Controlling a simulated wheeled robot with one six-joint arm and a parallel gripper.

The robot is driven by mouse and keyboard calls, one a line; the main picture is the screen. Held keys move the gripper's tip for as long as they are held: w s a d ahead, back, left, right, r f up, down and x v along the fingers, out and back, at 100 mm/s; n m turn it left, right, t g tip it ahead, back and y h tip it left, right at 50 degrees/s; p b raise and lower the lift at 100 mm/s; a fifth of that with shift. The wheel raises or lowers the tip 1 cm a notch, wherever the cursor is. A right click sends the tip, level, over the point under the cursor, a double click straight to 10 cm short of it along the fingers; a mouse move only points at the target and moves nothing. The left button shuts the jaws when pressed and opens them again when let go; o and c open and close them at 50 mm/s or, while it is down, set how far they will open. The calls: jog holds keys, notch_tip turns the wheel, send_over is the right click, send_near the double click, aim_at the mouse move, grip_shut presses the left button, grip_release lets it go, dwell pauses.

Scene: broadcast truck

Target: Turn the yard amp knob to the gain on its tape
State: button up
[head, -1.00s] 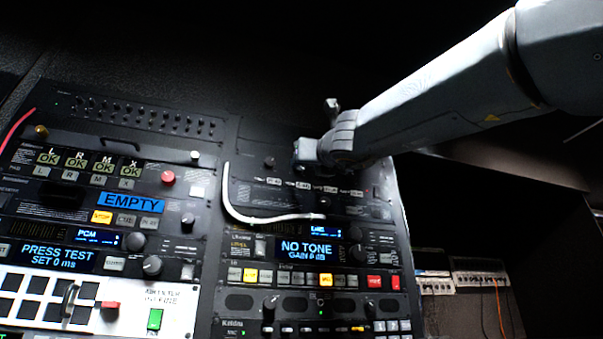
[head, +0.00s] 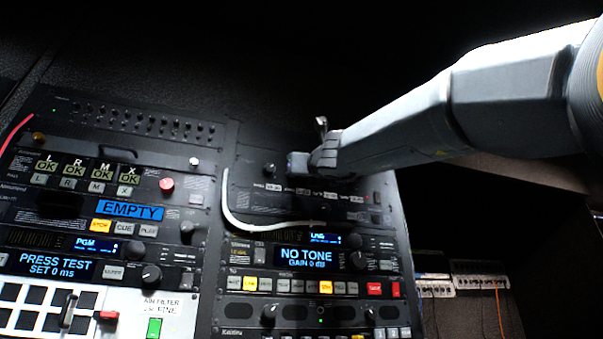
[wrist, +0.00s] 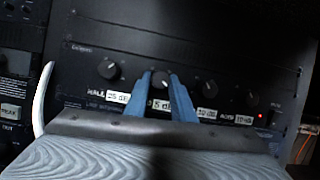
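In the wrist view the amp panel (wrist: 225,65) carries a row of dark knobs, each with a white tape label below. My gripper (wrist: 161,77) has its two blue fingers apart, on either side of the second knob from the left (wrist: 162,82). I cannot tell whether they touch it. The tape below that knob (wrist: 161,104) shows "5 dB", its left part hidden by a finger. The leftmost tape (wrist: 117,97) seems to read 25 dB under "HALL". The other names are too blurred to be sure which is yard. In the head view my gripper (head: 298,165) is at this panel.
The leftmost knob (wrist: 109,70) and the third knob (wrist: 208,88) stand close beside my fingers. A white cable (head: 232,205) loops below and left of the amp in the head view. A "NO TONE" display (head: 305,257) sits lower. Dark space lies to the right.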

jog(key=shift+n, duration=0.5)
grip_shut()
jog(key=shift+w+d+r+n+g+y+p, duration=0.15)
jog(key=shift+n+g+y+p, duration=0.9)
jog(key=shift+n, duration=3.3)
jog(key=shift+d+r+n+g+p, duration=0.1)
jog(key=shift+r+n+g+p, duration=0.2)
jog(key=shift+n+g, duration=2.8)
jog(key=shift+w+d+r+n+g+y+p, duration=0.2)
jog(key=shift+n+y+p, duration=0.45)
jog(key=shift+n, duration=4.9)
jog(key=shift+s+n, duration=0.2)
jog(key=shift+n, duration=0.1)
jog(key=o, duration=0.9)
grip_release()
jog(key=shift+o, duration=0.2)
jog(key=shift+s, duration=0.1)
